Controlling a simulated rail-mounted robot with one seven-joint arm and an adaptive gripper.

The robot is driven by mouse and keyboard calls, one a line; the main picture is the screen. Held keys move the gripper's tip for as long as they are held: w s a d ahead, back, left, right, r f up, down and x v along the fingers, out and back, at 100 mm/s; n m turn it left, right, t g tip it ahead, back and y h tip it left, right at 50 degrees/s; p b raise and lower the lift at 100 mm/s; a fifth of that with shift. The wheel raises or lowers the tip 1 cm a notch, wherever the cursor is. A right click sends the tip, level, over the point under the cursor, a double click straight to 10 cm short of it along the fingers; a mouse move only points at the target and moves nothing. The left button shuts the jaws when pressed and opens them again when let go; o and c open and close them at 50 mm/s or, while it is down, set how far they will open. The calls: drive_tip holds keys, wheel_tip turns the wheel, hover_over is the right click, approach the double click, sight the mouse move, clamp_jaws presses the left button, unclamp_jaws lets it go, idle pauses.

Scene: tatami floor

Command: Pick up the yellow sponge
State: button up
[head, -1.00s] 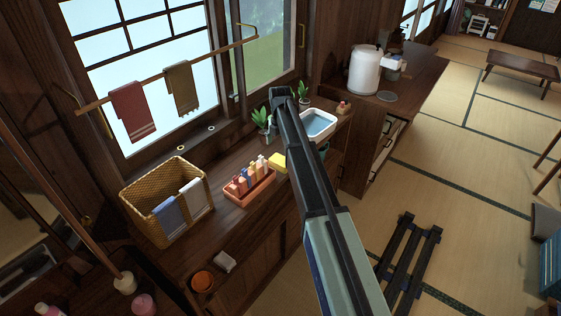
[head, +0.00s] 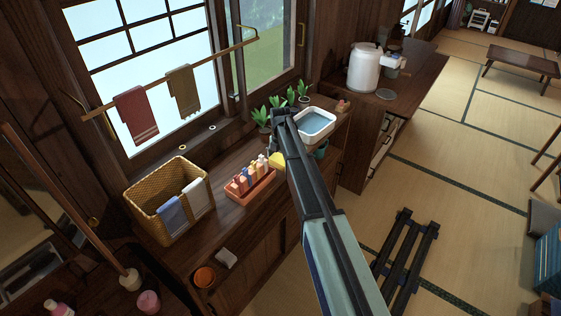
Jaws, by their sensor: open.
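The yellow sponge (head: 276,160) lies on the wooden counter by the window, just right of a terracotta tray (head: 252,191) of small bottles. My dark arm crosses in front of it and hides part of its right side. The far end of the arm lies above the sponge in the picture, between the potted plants and the white basin.
A white basin of water (head: 315,124) is right of the arm, potted plants (head: 262,117) behind it. A wicker basket (head: 171,203) with cloths stands left of the tray. Bare counter (head: 215,232) lies in front of the tray.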

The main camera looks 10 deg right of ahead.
sight(280, 159)
drive_tip(key=c, duration=0.4)
drive_tip(key=shift+o, duration=0.2)
wheel_tip(280, 159, up, 20)
drive_tip(key=b, duration=0.5)
drive_tip(key=c, duration=0.3)
drive_tip(key=shift+r, duration=0.1)
drive_tip(key=shift+c, duration=0.2)
drive_tip(key=shift+p, duration=0.4)
